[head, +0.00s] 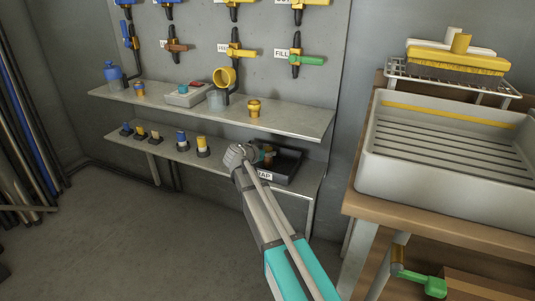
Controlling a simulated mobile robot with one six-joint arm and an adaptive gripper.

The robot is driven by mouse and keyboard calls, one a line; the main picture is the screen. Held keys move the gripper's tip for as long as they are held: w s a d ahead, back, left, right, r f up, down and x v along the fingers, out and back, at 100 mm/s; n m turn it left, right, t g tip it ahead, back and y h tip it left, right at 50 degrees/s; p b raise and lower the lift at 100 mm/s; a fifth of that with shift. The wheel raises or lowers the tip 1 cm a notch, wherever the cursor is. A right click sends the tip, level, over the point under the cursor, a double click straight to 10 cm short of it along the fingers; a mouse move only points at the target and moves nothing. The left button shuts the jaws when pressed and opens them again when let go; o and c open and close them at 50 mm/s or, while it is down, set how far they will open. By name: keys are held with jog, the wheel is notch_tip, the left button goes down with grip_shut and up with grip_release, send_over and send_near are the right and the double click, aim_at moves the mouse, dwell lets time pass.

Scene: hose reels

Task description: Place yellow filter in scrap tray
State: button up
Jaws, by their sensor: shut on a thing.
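The black scrap tray (290,172) sits at the right end of the lower wall shelf, its white label partly covered by my arm. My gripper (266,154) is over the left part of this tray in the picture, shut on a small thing. Only a small orange-brown bit shows at the fingers, so I cannot tell for sure that it is the yellow filter. I cannot tell whether it touches the tray floor.
The upper shelf (290,118) lies above and behind my gripper, with a gold fitting (254,108) on it. Several small fittings line the lower shelf's left part. A wooden bench with a large grey basin (440,190) stands at right.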

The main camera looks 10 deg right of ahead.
jog(key=shift+f, duration=0.15)
jog(key=o, duration=1)
jog(key=shift+o, duration=0.2)
jog(key=shift+r, duration=0.25)
jog(key=p+v, duration=0.4)
jog(key=v, duration=0.8)
jog(key=shift+p, duration=0.3)
jog(key=shift+s+f, duration=0.1)
